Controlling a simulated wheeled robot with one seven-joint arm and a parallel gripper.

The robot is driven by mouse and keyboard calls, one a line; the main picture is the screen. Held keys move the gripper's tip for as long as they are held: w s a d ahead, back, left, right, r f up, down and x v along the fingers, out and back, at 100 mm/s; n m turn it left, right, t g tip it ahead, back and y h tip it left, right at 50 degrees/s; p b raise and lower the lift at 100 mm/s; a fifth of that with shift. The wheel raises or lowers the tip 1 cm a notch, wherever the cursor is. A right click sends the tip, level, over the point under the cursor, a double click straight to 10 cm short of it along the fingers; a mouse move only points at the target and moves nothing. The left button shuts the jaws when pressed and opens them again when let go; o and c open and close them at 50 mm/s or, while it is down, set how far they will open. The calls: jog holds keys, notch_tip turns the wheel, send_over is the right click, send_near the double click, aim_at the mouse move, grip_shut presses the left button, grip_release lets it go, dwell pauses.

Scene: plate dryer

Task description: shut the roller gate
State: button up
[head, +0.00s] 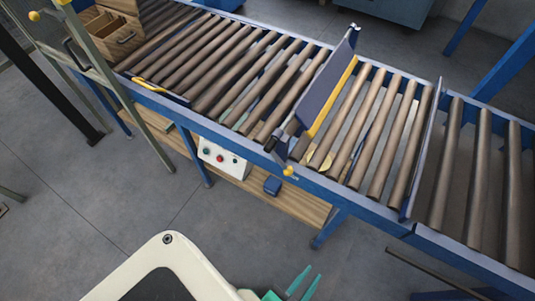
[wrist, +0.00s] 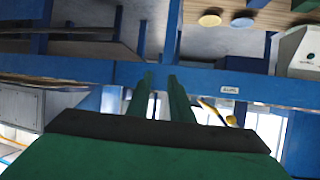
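A dark blue plate with a yellow edge (head: 322,95) stands tilted across the roller conveyor in the head view. It looks like the roller gate, though I cannot be sure. A yellow knob (head: 288,171) is on the near rail below its near end. My gripper (head: 308,277) is at the bottom of the head view, in front of the conveyor and apart from the plate. In the wrist view its two green fingers (wrist: 160,77) are a little apart, with nothing held between them. They point toward a blue beam (wrist: 235,85) with a small white label. Contact with the beam cannot be told.
Rollers (head: 235,65) run on both sides of the plate. A grey upright divider (head: 424,150) crosses further right. A white control box (head: 222,158) hangs under the near rail, above a wooden shelf (head: 245,188). A metal frame (head: 115,85) stands left. Grey floor is clear in front.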

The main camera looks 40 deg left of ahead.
jog(key=w+a+f+g+y, duration=0.2)
jog(key=w+f, duration=0.3)
jog(key=f, duration=0.1)
jog(key=n+g+y, duration=1.3)
jog(key=n+y, duration=0.2)
jog(key=n, duration=0.5)
send_near(283, 164)
jog(key=a, duration=0.3)
jog(key=shift+s+a+f, duration=0.1)
jog(key=shift+a+f, duration=0.2)
jog(key=shift+f, duration=0.05)
jog(key=shift+s+a+r+n+y, duration=0.2)
jog(key=shift+a+n+y, duration=0.1)
jog(key=shift+a, duration=0.35)
jog(key=a, duration=0.9)
jog(key=shift+s+a, duration=0.4)
grip_shut()
